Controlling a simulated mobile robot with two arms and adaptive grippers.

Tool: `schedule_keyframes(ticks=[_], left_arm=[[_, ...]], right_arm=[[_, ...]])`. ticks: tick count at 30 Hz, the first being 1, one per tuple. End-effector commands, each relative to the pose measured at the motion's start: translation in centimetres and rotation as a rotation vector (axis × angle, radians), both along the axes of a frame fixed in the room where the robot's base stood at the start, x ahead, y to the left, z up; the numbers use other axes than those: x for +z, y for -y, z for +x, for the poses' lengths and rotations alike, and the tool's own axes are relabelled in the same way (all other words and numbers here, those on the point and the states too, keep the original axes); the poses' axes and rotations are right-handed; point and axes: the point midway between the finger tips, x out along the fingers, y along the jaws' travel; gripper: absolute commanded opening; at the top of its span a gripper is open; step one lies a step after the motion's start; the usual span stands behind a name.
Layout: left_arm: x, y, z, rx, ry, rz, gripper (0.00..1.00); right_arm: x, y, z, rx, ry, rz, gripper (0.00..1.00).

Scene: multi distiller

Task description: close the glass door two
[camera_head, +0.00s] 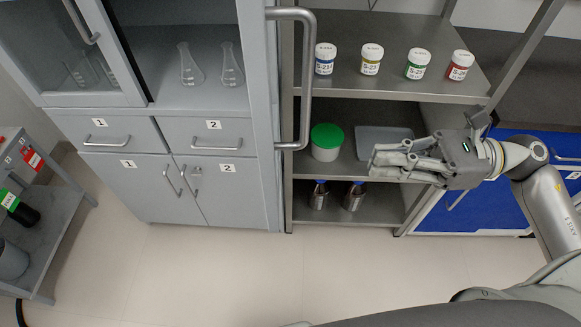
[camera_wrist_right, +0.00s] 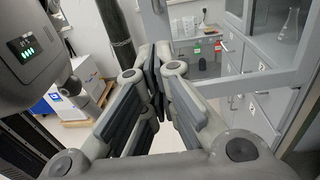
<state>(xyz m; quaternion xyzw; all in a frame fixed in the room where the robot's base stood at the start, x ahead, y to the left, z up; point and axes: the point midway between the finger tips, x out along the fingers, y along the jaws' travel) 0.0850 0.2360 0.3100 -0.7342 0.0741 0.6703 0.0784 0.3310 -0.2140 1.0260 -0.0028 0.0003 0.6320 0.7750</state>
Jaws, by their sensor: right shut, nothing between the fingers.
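Glass door two (camera_head: 262,90) of the grey cabinet stands swung open. In the head view it shows nearly edge-on, with its long bar handle (camera_head: 308,80) on the right side. In the right wrist view its pale frame (camera_wrist_right: 250,84) crosses the right half. The cabinet's right compartment is uncovered, with two glass flasks (camera_head: 190,65) inside. My right gripper (camera_head: 376,160) is shut and empty, to the right of the handle and apart from it in the head view. Its closed fingers (camera_wrist_right: 163,55) fill the middle of the wrist view. My left gripper is not in view.
A metal shelf unit (camera_head: 350,92) right of the door bears several lidded jars, a green-lidded tub (camera_head: 326,142) and a grey tray (camera_head: 380,140). A blue cabinet (camera_head: 470,208) is behind my right arm. A cart (camera_head: 45,245) stands at left. The floor in front is clear.

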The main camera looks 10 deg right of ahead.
Motion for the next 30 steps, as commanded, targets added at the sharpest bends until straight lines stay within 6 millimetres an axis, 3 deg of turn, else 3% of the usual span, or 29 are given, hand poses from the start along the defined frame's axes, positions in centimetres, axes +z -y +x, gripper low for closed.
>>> schedule_keyframes(ticks=[30], left_arm=[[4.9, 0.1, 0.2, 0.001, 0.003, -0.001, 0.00]], right_arm=[[0.4, -12.2, 2.5, 0.000, -0.003, 0.007, 0.00]])
